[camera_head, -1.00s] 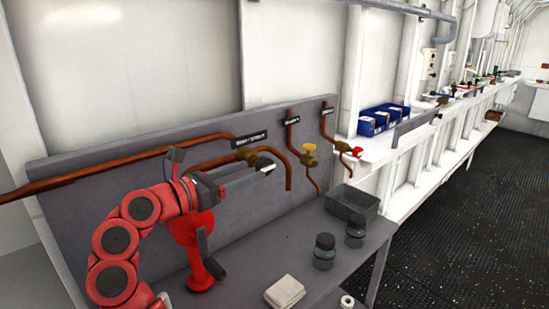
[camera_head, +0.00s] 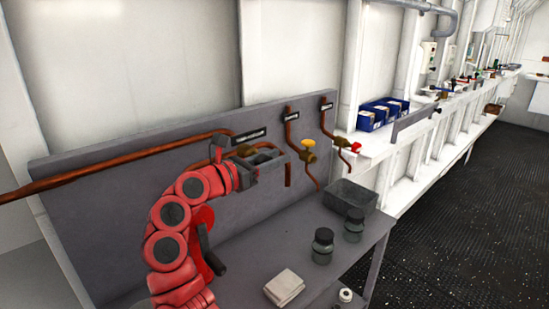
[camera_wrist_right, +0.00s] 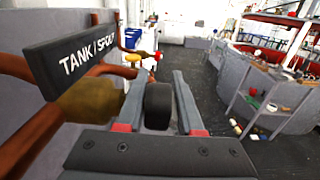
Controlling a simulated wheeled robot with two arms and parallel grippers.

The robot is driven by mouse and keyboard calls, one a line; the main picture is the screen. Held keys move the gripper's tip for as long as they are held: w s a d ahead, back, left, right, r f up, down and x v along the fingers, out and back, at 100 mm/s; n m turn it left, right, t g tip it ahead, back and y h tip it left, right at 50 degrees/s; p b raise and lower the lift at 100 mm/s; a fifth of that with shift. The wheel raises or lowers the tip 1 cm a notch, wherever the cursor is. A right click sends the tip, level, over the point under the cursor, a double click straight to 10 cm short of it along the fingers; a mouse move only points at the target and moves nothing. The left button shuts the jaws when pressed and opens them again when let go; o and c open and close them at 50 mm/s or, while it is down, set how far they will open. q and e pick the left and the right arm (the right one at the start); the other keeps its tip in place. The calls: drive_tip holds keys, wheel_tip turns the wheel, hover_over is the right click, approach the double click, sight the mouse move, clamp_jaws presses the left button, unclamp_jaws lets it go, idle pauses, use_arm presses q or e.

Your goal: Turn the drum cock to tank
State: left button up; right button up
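The drum cock has a brass body (camera_head: 245,150) on the copper pipe below a dark label plate. In the right wrist view the brass body (camera_wrist_right: 92,101) sits under the label (camera_wrist_right: 88,52), which reads "TANK / SPOUT". A dark rounded handle (camera_wrist_right: 157,105) stands between the fingers of my right gripper (camera_wrist_right: 158,100). The fingers look apart, with narrow gaps beside the handle, so I see no firm grip. In the head view my right gripper (camera_head: 271,157) is in front of the cock and hides part of it. My left gripper is not in view.
Two more cocks, one yellow-handled (camera_head: 308,145) and one red-handled (camera_head: 355,147), are on pipes to the right. A red device with a dark crank (camera_head: 205,245) is partly behind my arm.

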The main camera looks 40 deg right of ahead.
clamp_jaws()
